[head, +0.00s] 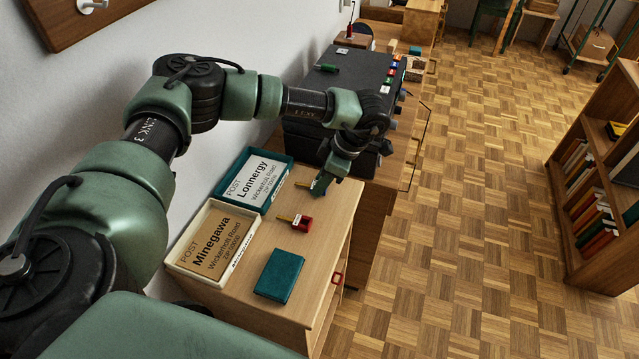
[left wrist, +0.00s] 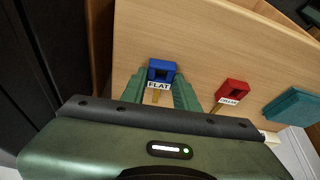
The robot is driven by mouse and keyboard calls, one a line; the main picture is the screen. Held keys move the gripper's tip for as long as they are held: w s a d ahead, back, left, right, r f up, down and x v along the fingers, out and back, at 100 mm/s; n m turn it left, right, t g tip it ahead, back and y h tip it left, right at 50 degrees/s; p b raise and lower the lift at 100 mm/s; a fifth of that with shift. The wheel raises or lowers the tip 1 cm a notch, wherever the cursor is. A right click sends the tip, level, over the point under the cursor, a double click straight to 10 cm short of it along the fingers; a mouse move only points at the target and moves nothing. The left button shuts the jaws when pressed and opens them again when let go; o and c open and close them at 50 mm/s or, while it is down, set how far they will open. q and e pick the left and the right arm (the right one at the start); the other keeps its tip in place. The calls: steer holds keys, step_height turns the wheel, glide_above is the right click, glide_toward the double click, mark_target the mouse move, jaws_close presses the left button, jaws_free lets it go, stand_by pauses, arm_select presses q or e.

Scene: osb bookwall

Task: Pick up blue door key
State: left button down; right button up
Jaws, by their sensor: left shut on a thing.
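The blue door key (left wrist: 161,70) has a blue square head with a hole, a white label that seems to read FLAT, and a brass shaft. In the left wrist view it sits between the fingers of my left gripper (left wrist: 160,90), which is shut on it. In the head view my left gripper (head: 322,184) is low over the wooden cabinet top (head: 335,215) and hides the blue head; a brass shaft sticks out to its left. I cannot tell whether the key touches the wood. My right gripper is not in view.
A red-headed key (head: 303,223) lies close by, with a teal book (head: 279,274) nearer the front. A teal post tray (head: 232,205) and a cream post tray (head: 181,263) stand along the wall side. A dark cabinet (head: 345,85) rises just behind my gripper.

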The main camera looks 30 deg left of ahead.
arm_select(q)
step_height(320, 180, up, 20)
steer(key=b, duration=0.2)
steer(key=shift+b, duration=0.3)
stand_by(0.3)
